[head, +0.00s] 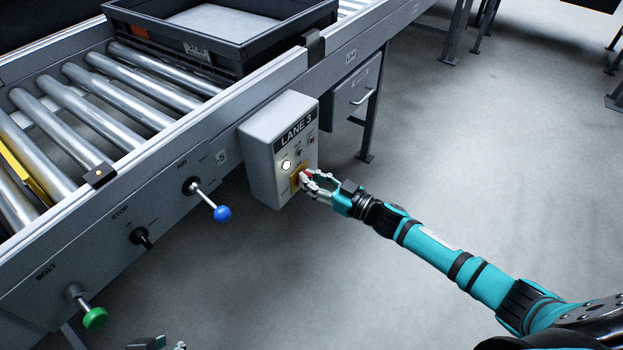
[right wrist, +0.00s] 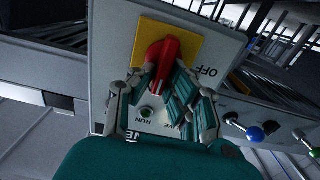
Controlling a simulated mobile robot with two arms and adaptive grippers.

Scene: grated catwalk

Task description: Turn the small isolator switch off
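The isolator switch is a red handle (head: 307,174) on a yellow plate (right wrist: 194,44), low on the front of a grey box marked LANE 3 (head: 266,146). In the right wrist view the red handle (right wrist: 160,62) stands between my fingers, slightly tilted, with the word OFF to its right. My right gripper (head: 311,181) is at the handle; its fingers (right wrist: 161,82) close in on both sides and appear to touch it. The fingers hide part of the handle and plate. My left gripper (head: 168,344) barely shows at the bottom edge, so its opening cannot be judged.
The box also carries a lit round button (head: 286,165) and small controls. Left along the conveyor frame are a blue-knobbed lever (head: 222,213), a black knob (head: 140,237) and a green knob (head: 95,318). A dark tray (head: 160,42) sits on the rollers.

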